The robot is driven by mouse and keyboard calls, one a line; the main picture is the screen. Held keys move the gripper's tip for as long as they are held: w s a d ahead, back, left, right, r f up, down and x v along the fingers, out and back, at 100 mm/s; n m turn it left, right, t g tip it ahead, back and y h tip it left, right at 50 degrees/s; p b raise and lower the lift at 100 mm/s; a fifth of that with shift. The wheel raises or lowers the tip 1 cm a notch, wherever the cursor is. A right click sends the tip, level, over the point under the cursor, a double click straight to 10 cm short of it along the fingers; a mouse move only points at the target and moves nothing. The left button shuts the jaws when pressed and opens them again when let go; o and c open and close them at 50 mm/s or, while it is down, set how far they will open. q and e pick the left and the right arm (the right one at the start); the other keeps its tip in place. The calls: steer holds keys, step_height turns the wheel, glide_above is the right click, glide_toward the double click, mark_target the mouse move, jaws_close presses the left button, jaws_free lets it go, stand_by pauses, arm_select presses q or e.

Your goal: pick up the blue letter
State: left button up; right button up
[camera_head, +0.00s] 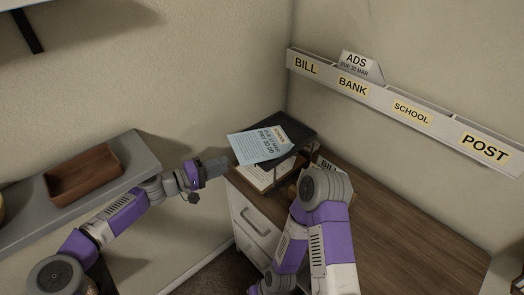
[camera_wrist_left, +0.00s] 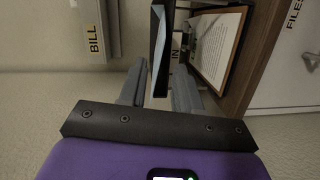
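The blue letter (camera_head: 258,147), printed with dark text and a yellow label, lies on a black tray (camera_head: 297,128) at the desk's back corner. Its near left part sticks out past the tray. My left gripper (camera_head: 222,164) is at that left edge, fingers pointing toward it. In the left wrist view the gripper (camera_wrist_left: 158,88) is open. The letter (camera_wrist_left: 161,62) shows there almost edge-on as a thin pale blue strip beside the dark tray edge, in line with the gap between the fingers. My right gripper is not visible; only its arm shows.
A wall rack (camera_head: 411,110) labelled BILL, BANK, SCHOOL and POST holds an ADS card (camera_head: 358,66). Papers (camera_head: 262,176) lie under the black tray. A BILL item (camera_head: 327,165) stands behind my right arm. A brown tray (camera_head: 84,176) sits on the left shelf. The right desk surface (camera_head: 410,225) is clear.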

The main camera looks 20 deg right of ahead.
mark_target(240, 160)
arm_select(q)
steer(key=d, duration=0.2)
steer(key=d+b, duration=0.1)
steer(key=d, duration=0.1)
steer(key=d+f+b, duration=0.1)
steer(key=d, duration=0.1)
steer(key=shift+w+d, duration=0.25)
steer(key=shift+w, duration=0.15)
steer(key=shift+d, duration=0.4)
steer(key=shift+r, duration=0.1)
jaws_close()
